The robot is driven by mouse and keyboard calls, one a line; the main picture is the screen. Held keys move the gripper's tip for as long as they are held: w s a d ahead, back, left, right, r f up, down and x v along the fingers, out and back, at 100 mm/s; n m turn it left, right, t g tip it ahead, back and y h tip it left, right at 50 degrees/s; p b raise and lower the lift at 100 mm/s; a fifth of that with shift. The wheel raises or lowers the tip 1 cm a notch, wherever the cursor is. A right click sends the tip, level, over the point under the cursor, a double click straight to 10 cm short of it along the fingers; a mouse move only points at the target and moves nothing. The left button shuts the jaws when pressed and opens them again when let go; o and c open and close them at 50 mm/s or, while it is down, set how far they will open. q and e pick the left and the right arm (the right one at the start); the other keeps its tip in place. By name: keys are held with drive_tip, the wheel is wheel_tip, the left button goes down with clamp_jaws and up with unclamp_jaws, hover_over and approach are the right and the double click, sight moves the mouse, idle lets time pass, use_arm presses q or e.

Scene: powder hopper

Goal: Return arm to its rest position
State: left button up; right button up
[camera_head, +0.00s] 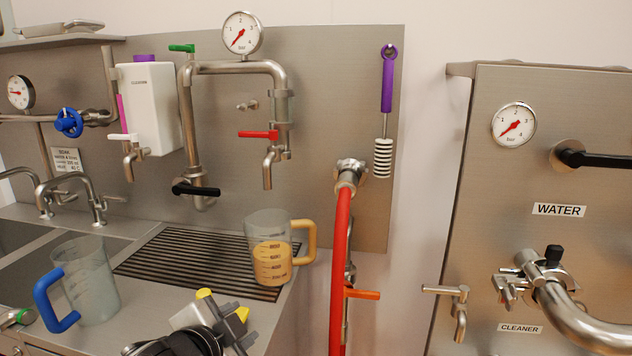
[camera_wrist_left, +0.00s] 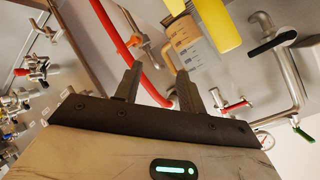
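My left gripper (camera_head: 224,304) is low in the head view, at the front of the counter, with yellow parts at its tips. In the left wrist view its two dark fingers (camera_wrist_left: 157,78) stand apart with nothing between them. Just beyond it, a clear jug (camera_head: 264,230) with a yellow handle and orange liquid stands upright on the drain grate; the jug also shows in the left wrist view (camera_wrist_left: 192,48). The gripper looks clear of the jug. Yellow shapes at the top of the wrist view are cut off. My right gripper is not in view.
A cloudy jug (camera_head: 92,285) with a blue handle stands left of the gripper. The dark drain grate (camera_head: 190,255) is mostly bare. A red hose (camera_head: 340,260) hangs to the right, near an orange-handled tap (camera_head: 362,294). Taps and pipes line the back wall.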

use_arm(q)
drive_tip(key=s+a+f+n+g+y, duration=0.1)
drive_tip(key=s+a+f+n+g, duration=0.2)
drive_tip(key=s+f, duration=0.35)
drive_tip(key=s+a+f+n+g+y, duration=0.1)
drive_tip(key=s+a+f+n+g, duration=0.2)
drive_tip(key=s, duration=0.7)
drive_tip(key=s+a+f+n+g+y, duration=0.1)
drive_tip(key=s+a+f+n+g, duration=0.1)
drive_tip(key=s+f+n, duration=0.5)
drive_tip(key=w+d+f+m+t+h, duration=0.2)
drive_tip(key=f+t, duration=0.4)
drive_tip(key=f, duration=0.3)
drive_tip(key=w+d+m, duration=0.1)
drive_tip(key=d, duration=0.1)
drive_tip(key=shift+w+d+h, duration=0.3)
drive_tip(key=shift+h, duration=0.1)
